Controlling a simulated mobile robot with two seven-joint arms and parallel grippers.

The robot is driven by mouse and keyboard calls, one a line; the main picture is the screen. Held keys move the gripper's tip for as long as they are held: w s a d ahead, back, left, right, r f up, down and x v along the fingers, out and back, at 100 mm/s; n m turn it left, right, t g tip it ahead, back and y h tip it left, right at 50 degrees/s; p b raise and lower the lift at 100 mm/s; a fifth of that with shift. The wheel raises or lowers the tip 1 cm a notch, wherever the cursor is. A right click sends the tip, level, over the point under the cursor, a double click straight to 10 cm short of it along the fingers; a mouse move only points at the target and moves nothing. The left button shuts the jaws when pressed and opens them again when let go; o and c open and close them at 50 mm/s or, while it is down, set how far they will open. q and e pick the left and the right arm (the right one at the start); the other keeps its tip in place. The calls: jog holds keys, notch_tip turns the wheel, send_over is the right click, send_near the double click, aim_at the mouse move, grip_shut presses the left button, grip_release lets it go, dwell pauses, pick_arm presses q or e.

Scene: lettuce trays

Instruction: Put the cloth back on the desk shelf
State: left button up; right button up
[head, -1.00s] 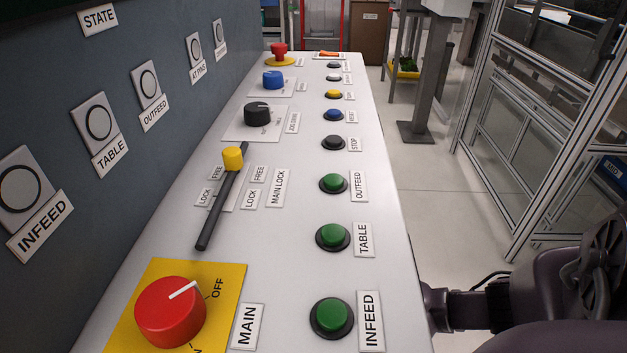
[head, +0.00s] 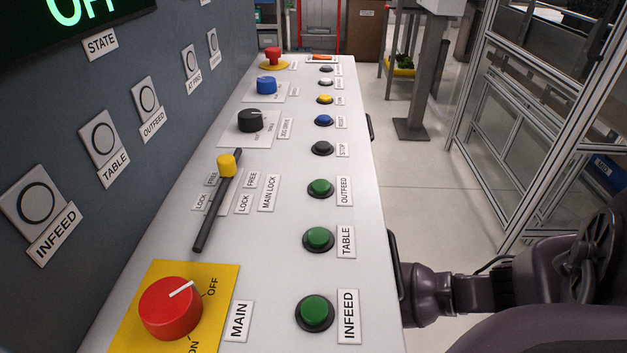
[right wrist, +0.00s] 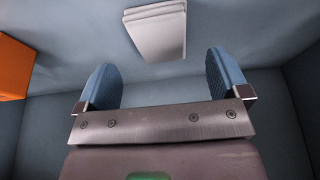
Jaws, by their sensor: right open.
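A folded white cloth (right wrist: 155,28) lies on a grey surface at the top of the right wrist view. My right gripper (right wrist: 162,67) is open with its two blue fingers spread wide. The cloth is beyond the fingertips, roughly in line with the gap between them. I see nothing between the fingers, and the cloth appears apart from them. In the head view my right arm comes in at the lower right, at the side of the desk (head: 275,215); its gripper is hidden there. My left gripper is not in view.
Grey walls enclose the right gripper on the sides, like a compartment. An orange object (right wrist: 14,68) stands at its left. The desk top carries a red main knob (head: 170,308), a yellow-tipped lever (head: 227,165) and several buttons. Clear floor lies to the right of the desk.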

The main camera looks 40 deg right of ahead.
pick_arm(q)
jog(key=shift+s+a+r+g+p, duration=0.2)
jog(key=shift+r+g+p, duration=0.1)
jog(key=shift+p, duration=0.75)
pick_arm(e)
jog(key=v, duration=0.7)
